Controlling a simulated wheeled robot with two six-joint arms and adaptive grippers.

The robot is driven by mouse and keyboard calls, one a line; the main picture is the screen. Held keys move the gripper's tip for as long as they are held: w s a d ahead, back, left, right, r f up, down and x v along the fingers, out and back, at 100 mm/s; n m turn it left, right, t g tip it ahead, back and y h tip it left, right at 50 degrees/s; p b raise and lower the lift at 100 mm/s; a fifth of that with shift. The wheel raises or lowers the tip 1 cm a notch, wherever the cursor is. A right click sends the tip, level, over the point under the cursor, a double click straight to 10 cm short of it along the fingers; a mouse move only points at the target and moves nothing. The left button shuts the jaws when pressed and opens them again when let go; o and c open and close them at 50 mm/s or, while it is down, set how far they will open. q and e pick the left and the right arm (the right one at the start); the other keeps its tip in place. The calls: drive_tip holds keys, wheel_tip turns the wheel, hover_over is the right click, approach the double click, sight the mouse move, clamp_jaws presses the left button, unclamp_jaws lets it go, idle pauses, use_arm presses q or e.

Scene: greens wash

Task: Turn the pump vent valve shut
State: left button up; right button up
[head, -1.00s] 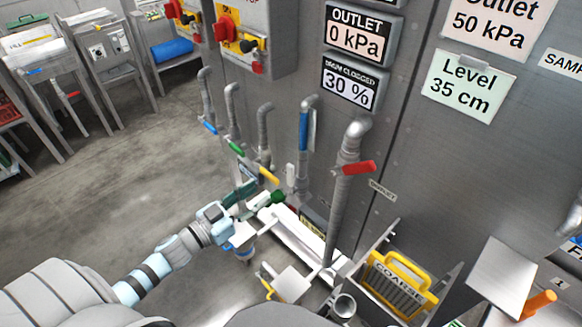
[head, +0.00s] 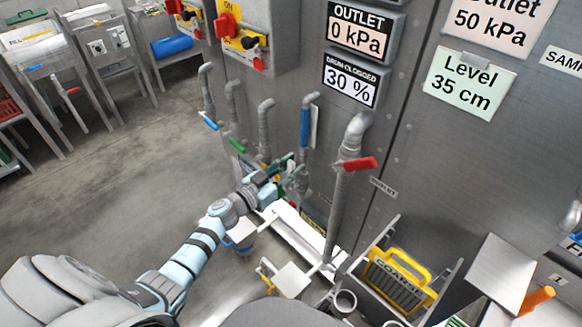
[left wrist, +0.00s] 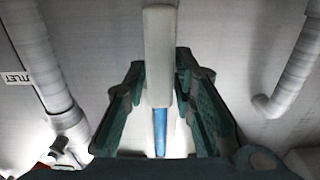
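Several pipes with coloured lever handles stand along the grey tank wall; no readable label shows which one is the pump vent valve. A blue lever (head: 305,128) points up along its pipe. A red lever (head: 360,164) sticks out sideways from the thicker pipe. My left gripper (head: 283,172) is at the wall, low beside the blue-levered pipe. In the left wrist view its dark green fingers (left wrist: 160,105) are spread either side of a pale upright bar (left wrist: 159,55), with gaps on both sides. A blue strip (left wrist: 160,135) shows behind that bar. My right gripper is out of view.
Blue (head: 209,121) and green (head: 237,145) levers sit on pipes to the left. A white channel (head: 300,235) lies low below the gripper. A yellow-handled coarse basket (head: 398,285) stands at right. Open floor (head: 120,190) lies left.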

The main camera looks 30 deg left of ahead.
use_arm(q)
clamp_jaws()
